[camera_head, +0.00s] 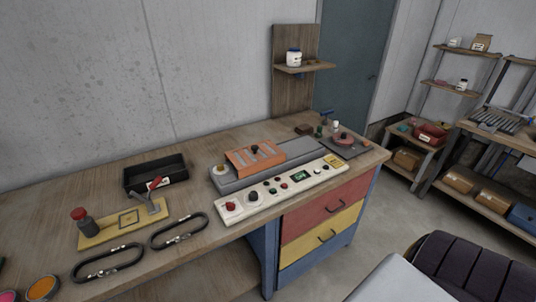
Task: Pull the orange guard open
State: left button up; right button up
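The orange guard (255,158) is a slotted cover with a dark knob on top. It sits on a long grey machine bed (290,151) on the wooden workbench, behind a white control panel (283,189). It appears to lie over the left-middle part of the bed; what is under it is hidden. Neither of my grippers shows in the head view.
A black tray (155,172) and a yellow plate (122,224) with a red-handled clamp stand left of the machine. Two dark oval rings (108,262) lie near the bench's front edge. A small shelf (304,67) rises behind the bench. Storage racks (490,150) stand at the right.

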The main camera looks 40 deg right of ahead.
aim_at(252, 166)
jog(key=z, duration=1)
